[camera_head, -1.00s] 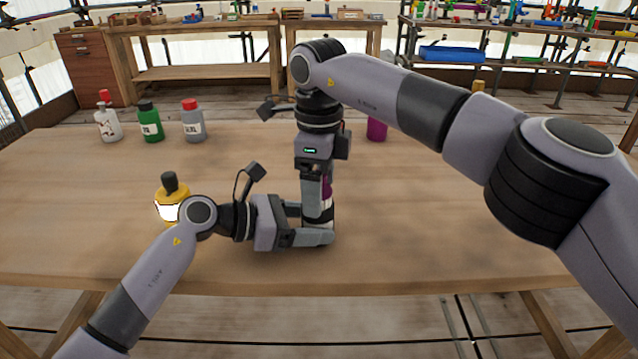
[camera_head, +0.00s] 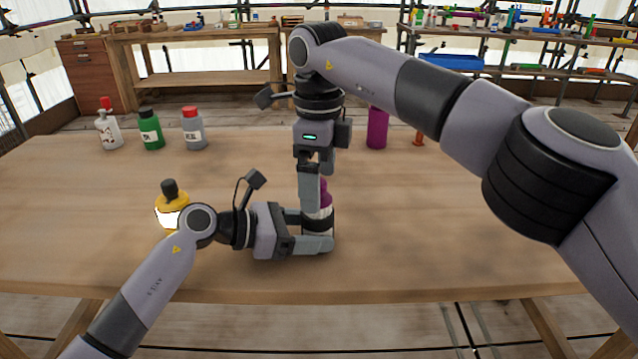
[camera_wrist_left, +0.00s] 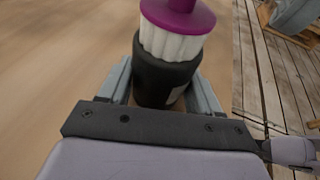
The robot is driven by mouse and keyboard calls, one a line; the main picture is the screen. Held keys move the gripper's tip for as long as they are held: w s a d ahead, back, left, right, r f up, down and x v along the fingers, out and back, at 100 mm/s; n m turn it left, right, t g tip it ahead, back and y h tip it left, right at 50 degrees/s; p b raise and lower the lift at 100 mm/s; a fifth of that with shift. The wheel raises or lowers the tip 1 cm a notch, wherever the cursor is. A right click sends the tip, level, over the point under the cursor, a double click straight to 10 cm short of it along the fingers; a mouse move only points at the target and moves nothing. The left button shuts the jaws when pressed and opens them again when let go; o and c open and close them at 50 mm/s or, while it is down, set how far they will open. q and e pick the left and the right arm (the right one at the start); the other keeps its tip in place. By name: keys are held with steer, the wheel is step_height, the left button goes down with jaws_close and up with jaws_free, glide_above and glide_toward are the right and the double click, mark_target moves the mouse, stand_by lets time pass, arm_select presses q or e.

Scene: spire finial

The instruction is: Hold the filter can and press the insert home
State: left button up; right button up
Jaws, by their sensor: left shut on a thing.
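The dark filter can (camera_wrist_left: 160,82) stands upright between the fingers of my left gripper (camera_head: 318,232), which is shut on it; the can also shows in the head view (camera_head: 318,222). The insert, with white pleats (camera_wrist_left: 172,43) and a purple cap, sits in the can's mouth with its pleated part standing out above the rim. In the head view its purple cap (camera_head: 324,195) is partly hidden by a finger. My right gripper (camera_head: 318,192) points down above the insert, its fingers apart, the near one overlapping the cap in the picture.
A yellow bottle (camera_head: 172,207) with a dark cap stands beside my left wrist. White, green (camera_head: 150,130) and grey bottles stand at the back left. A purple cylinder (camera_head: 377,128) and a small orange-brown object (camera_head: 419,138) stand at the back right. The right side of the wooden table (camera_head: 480,225) is clear.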

steer(key=shift+r, duration=1.9)
jaws_close()
steer(key=shift+f, duration=0.15)
stand_by(0.3)
steer(key=shift+f, duration=0.8)
arm_select(q)
steer(key=o, duration=0.9)
